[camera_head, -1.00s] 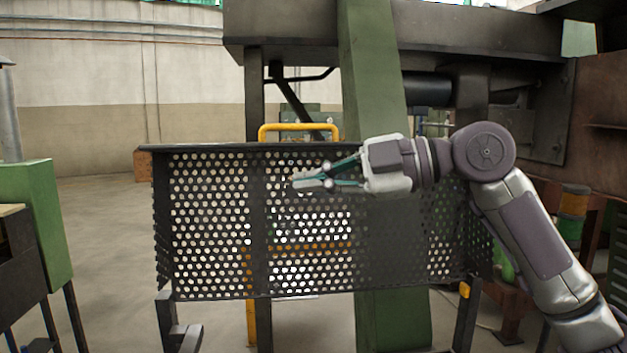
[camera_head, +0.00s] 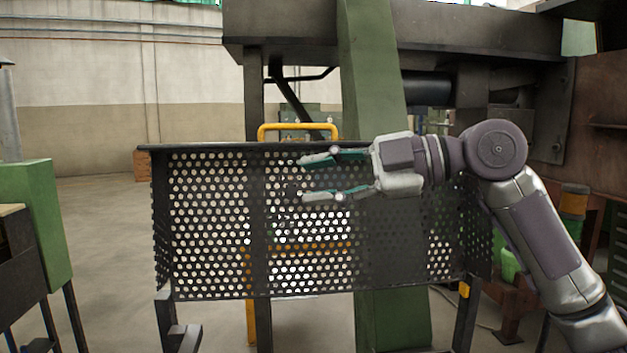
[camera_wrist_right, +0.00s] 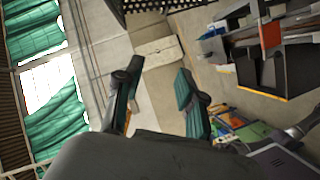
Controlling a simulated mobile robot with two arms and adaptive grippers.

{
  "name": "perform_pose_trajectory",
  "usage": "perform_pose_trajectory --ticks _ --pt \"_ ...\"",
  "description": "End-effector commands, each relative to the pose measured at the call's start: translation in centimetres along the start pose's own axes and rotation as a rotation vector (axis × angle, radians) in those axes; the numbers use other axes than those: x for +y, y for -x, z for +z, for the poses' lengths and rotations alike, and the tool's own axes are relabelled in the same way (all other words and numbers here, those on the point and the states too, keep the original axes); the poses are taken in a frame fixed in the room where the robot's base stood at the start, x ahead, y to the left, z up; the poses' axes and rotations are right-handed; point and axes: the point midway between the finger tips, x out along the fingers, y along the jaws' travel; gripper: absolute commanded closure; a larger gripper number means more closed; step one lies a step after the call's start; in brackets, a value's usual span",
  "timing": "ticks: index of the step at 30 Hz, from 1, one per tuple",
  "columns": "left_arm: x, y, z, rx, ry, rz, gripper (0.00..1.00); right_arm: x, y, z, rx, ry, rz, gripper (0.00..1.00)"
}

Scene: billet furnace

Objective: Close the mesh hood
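The mesh hood (camera_head: 215,225) is a black perforated panel in the middle of the head view, with a dark top edge and a yellow handle (camera_head: 298,127) standing above that edge. My right gripper (camera_head: 318,178) is in front of the panel's upper part, below and slightly right of the handle. Its two fingers are spread apart with nothing between them. It looks apart from the handle. In the right wrist view the open fingers (camera_wrist_right: 158,95) also show, with a strip of the perforated mesh (camera_wrist_right: 145,5) at the top. My left gripper is not in view.
A green slanted post (camera_head: 372,70) and a heavy dark machine frame (camera_head: 290,25) stand behind the hood. A green and black stand (camera_head: 45,220) is at the left. Open floor (camera_head: 105,240) lies between that stand and the hood.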

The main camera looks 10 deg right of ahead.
Motion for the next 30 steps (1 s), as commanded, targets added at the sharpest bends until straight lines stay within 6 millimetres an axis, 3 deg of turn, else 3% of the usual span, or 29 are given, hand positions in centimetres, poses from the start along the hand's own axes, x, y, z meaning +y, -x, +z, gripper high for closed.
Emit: perform_pose_trajectory --ticks 9,15,27,30 --pt "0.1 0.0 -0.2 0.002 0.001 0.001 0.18 0.0 6.7 0.1 -0.003 0.0 0.002 0.61" --pt "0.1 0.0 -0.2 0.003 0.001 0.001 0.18 0.0 9.8 0.1 -0.002 -0.001 0.001 0.61" --pt "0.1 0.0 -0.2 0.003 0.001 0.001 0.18 0.0 10.9 0.1 -0.001 0.0 -0.001 0.61" --pt "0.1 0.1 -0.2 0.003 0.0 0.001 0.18 0.2 10.9 0.1 -0.005 -0.004 0.003 0.74"
